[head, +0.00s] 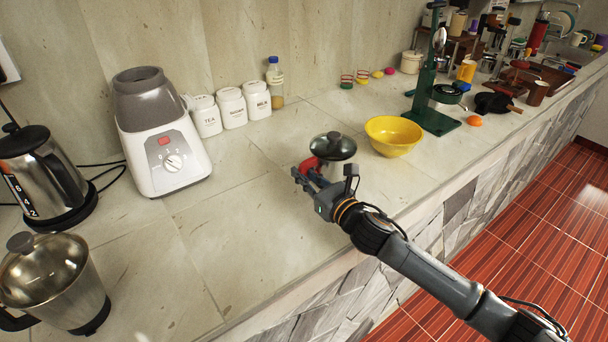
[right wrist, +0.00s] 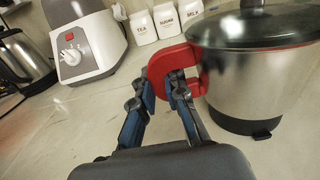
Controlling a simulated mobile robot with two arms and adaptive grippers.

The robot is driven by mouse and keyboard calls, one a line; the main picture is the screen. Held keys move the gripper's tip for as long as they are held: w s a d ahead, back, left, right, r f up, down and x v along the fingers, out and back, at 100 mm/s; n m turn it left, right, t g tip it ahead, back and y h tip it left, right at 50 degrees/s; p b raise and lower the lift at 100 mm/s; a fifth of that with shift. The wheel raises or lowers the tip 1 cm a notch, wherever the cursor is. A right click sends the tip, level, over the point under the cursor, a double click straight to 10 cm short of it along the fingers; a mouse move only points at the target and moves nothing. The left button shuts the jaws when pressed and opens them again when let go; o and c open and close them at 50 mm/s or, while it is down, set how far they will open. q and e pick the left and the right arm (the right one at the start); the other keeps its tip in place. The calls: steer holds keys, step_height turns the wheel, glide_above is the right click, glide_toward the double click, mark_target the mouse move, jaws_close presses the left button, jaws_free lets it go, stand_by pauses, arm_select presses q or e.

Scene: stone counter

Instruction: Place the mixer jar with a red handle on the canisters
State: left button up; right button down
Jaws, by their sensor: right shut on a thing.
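The mixer jar (head: 334,150) is a steel jar with a dark lid and a red handle, near the middle of the counter in the head view. It also shows in the right wrist view (right wrist: 258,80), upright, its dark base at or close to the counter top. My right gripper (head: 311,178) is shut on the red handle (right wrist: 180,64), with blue-padded fingers on either side of it. The white canisters (head: 231,107), labelled tea, sugar and milk, stand in a row against the wall, left of and behind the jar. My left gripper is out of view.
A white mixer base (head: 172,160) stands left of the canisters. A yellow bowl (head: 393,134) is just right of the jar. A bottle (head: 274,84) stands behind the canisters' right end. Another steel jar (head: 50,280) and a kettle (head: 45,175) are at left. The counter between is clear.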

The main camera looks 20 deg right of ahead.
steer(key=c, duration=1.4)
jaws_free()
steer(key=shift+f, duration=0.15)
steer(key=b+v, duration=0.1)
steer(key=v, duration=0.9)
steer(key=shift+s+d, duration=0.1)
steer(key=shift+s, duration=0.25)
steer(key=shift+s+d+r+b, duration=0.25)
steer(key=shift+s+b, duration=0.1)
steer(key=shift+s, duration=0.3)
